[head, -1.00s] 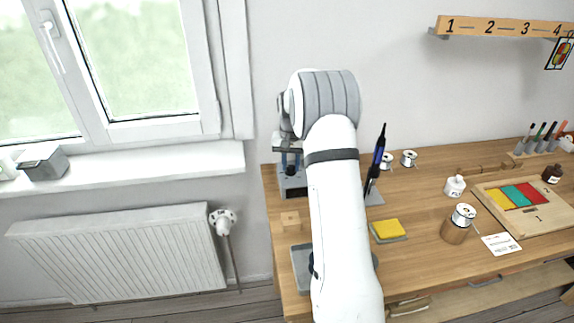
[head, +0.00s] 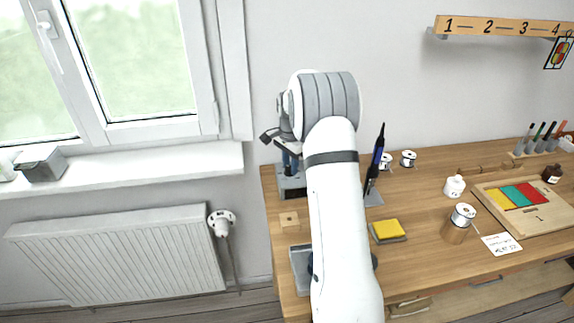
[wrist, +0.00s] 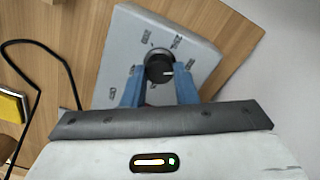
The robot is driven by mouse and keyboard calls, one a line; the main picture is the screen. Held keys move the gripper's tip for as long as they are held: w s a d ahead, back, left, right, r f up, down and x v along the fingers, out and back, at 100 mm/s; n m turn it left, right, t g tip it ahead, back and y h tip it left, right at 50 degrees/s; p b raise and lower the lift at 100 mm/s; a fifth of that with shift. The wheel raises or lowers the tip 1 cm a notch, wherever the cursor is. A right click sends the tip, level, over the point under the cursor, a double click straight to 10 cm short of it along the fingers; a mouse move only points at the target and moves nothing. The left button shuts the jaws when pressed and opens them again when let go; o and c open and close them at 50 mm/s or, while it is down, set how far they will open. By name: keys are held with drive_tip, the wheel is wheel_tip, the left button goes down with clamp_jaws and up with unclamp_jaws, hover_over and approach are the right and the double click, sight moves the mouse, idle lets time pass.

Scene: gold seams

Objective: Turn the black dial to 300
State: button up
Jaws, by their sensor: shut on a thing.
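The black dial (wrist: 160,68) sits on the face of a grey box (wrist: 118,50) in the wrist view. A white mark on the dial points to the right in that view. The dial is hidden there.
A soldering iron (head: 378,160) stands upright just right of my arm. A yellow sponge (head: 387,229) lies nearer the front. A black cable (wrist: 38,60) runs beside the box. The wall is close behind.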

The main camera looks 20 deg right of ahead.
sight(289, 167)
drive_tip(key=shift+w+a, duration=0.1)
drive_tip(key=shift+a, duration=0.2)
drive_tip(key=o, duration=0.9)
drive_tip(key=shift+c, duration=0.2)
drive_tip(key=shift+o, duration=0.7)
drive_tip(key=shift+d, duration=0.1)
wheel_tip(289, 167, up, 8)
drive_tip(key=shift+f, duration=0.1)
